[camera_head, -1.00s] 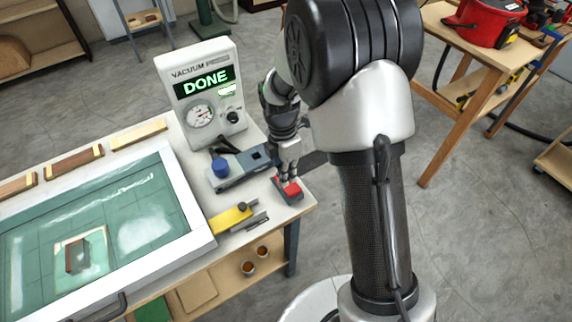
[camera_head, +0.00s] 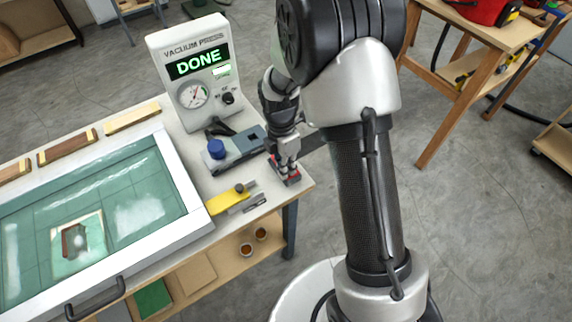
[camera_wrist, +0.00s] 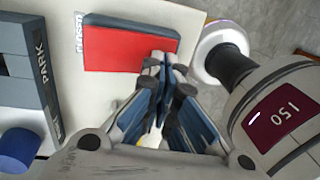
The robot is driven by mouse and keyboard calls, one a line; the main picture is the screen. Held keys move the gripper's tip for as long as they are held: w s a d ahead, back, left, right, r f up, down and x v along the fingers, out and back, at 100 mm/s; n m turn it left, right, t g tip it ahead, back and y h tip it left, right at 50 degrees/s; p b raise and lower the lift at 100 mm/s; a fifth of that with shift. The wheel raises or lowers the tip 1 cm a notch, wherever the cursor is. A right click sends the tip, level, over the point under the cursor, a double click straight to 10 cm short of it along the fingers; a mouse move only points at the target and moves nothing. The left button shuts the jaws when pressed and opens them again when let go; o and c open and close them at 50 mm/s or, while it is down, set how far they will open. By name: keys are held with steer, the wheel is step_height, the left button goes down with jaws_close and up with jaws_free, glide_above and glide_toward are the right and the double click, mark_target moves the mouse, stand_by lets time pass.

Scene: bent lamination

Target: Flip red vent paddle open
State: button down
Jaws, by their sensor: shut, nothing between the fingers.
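The red vent paddle (camera_head: 294,179) is at the right corner of the bench, mostly hidden behind my gripper (camera_head: 288,178) in the head view. In the wrist view the paddle (camera_wrist: 125,50) is a flat red plate on a dark grey base, with a small light label at its left end. My gripper (camera_wrist: 164,60) is shut and empty. Its fingertips are at the paddle's right part, near its edge. I cannot tell whether they touch it. I cannot tell the paddle's tilt.
The vacuum press box (camera_head: 190,70) reads DONE. A grey block with a blue knob (camera_head: 215,149) stands close left of the paddle; in the wrist view it reads PARK (camera_wrist: 42,62). A yellow tool (camera_head: 228,199) lies in front. The glass-topped press frame (camera_head: 180,185) fills the left.

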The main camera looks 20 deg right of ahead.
steer(key=shift+r, duration=0.15)
steer(key=shift+r+p, duration=0.7)
steer(key=shift+r, duration=0.2)
step_height(320, 180, up, 14)
steer(key=s+p, duration=0.2)
steer(key=p, duration=0.4)
steer(key=shift+d+f, duration=0.25)
